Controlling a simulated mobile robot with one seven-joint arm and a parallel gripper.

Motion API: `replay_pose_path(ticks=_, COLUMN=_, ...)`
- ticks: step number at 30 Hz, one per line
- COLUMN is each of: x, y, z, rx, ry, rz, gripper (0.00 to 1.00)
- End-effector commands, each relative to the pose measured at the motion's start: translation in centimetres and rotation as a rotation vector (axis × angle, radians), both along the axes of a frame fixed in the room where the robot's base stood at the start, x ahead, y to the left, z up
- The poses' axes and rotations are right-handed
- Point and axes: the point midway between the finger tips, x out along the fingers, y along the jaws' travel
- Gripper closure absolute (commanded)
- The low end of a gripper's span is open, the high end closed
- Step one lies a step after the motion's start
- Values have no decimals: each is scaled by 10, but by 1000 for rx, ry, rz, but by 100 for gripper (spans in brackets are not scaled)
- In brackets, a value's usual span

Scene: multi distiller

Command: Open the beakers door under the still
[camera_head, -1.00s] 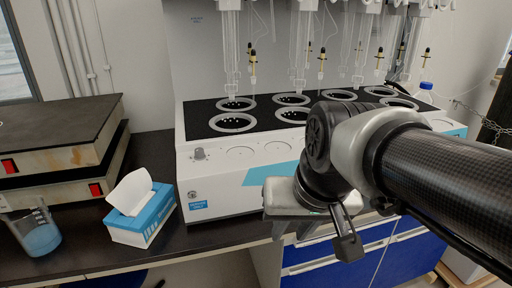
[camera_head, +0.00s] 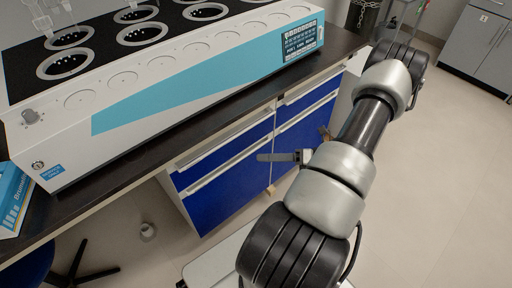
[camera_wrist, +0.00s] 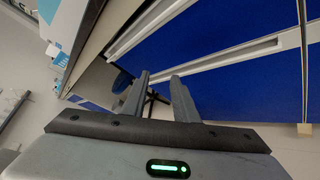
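The still (camera_head: 200,75), a white unit with a light-blue stripe and round wells, stands on the dark bench. Under it is a blue cabinet with white handle rails: a left upper front (camera_head: 222,153), a left lower front (camera_head: 235,187) and right fronts (camera_head: 305,112). All look shut. No beakers label is readable, so I cannot tell which front is the beakers door. My gripper (camera_head: 272,157) is in front of the cabinet. In the wrist view my gripper (camera_wrist: 160,77) has its fingers apart with nothing between them. The blue fronts and a white rail (camera_wrist: 225,60) lie beyond them.
The dark bench edge (camera_head: 110,195) overhangs the cabinet. A blue-and-white box (camera_head: 14,198) sits on the bench at left. Dark chair legs (camera_head: 80,268) stand on the floor at lower left. Grey cabinets (camera_head: 478,45) are at far right, with open floor before them.

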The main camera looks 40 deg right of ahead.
Motion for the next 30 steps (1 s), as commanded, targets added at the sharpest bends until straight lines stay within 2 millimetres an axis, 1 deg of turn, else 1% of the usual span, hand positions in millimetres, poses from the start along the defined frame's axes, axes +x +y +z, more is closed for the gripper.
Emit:
replay_pose_path(ticks=1, x=-14, y=-12, z=-22, rx=121, ry=23, rz=-131, gripper=73)
replay_pose_path(ticks=3, x=-28, y=-26, z=-48, rx=271, ry=41, rz=-294, gripper=73)
replay_pose_path(ticks=6, x=-48, y=-40, z=-78, rx=454, ry=49, rz=-484, gripper=73)
replay_pose_path(ticks=10, x=-66, y=-49, z=-104, rx=612, ry=40, rz=-645, gripper=73)
replay_pose_path(ticks=12, x=-71, y=-51, z=-112, rx=663, ry=35, rz=-692, gripper=73)
replay_pose_path(ticks=14, x=-73, y=-52, z=-116, rx=685, ry=31, rz=-713, gripper=73)
replay_pose_path(ticks=17, x=-67, y=-52, z=-118, rx=698, ry=29, rz=-725, gripper=73)
replay_pose_path(ticks=20, x=-53, y=-50, z=-119, rx=697, ry=32, rz=-722, gripper=73)
replay_pose_path(ticks=30, x=21, y=-44, z=-119, rx=694, ry=32, rz=-718, gripper=73)
